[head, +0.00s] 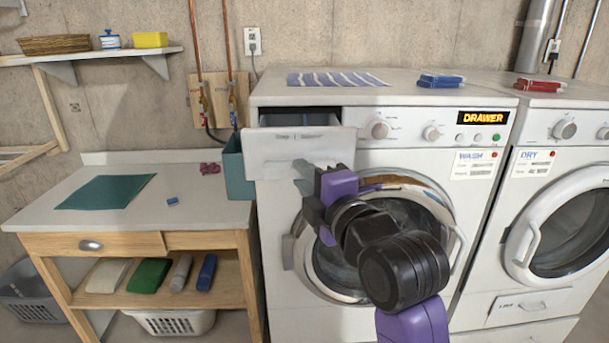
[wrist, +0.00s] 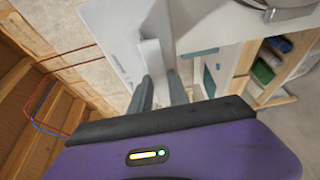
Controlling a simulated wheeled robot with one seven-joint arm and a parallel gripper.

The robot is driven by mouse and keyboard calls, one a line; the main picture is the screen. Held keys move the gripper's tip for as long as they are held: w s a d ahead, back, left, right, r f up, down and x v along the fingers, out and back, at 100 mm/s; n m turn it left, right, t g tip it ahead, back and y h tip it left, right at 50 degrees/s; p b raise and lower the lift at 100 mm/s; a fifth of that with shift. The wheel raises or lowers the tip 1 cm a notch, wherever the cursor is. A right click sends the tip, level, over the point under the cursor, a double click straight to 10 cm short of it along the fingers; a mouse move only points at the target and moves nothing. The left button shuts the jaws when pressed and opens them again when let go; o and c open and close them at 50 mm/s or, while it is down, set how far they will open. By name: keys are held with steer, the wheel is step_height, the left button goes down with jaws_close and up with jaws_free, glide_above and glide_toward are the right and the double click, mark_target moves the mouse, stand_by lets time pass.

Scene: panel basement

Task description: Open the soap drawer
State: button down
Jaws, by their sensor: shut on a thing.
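The soap drawer (head: 272,148) is at the upper left of the washing machine (head: 275,235) in the head view. Its white front stands out from the machine, with a dark opening and part of its inside showing behind the top edge. My gripper (head: 304,177) is at the lower right part of the drawer front, coming from the right. In the wrist view its two dark fingers (wrist: 158,92) are closed on a pale handle piece (wrist: 151,60) of the drawer. The grip itself is partly hidden by my gripper in the head view.
A lit display (head: 483,118) on the washer reads DRAWER. A dryer (head: 560,200) stands to the right. A teal bin (head: 237,172) sits close at the drawer's left, beside a wooden table (head: 190,207) with a green mat (head: 107,191). A striped cloth (head: 335,79) lies on the washer.

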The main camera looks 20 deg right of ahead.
steer(key=shift+f, duration=0.5)
steer(key=c, duration=1.3)
jaws_free()
steer(key=shift+w, duration=0.1)
steer(key=shift+r, duration=0.2)
steer(key=s, duration=0.5)
steer(key=s+b, duration=0.1)
steer(key=s, duration=0.2)
steer(key=shift+d, duration=0.35)
steer(key=shift+w, duration=0.1)
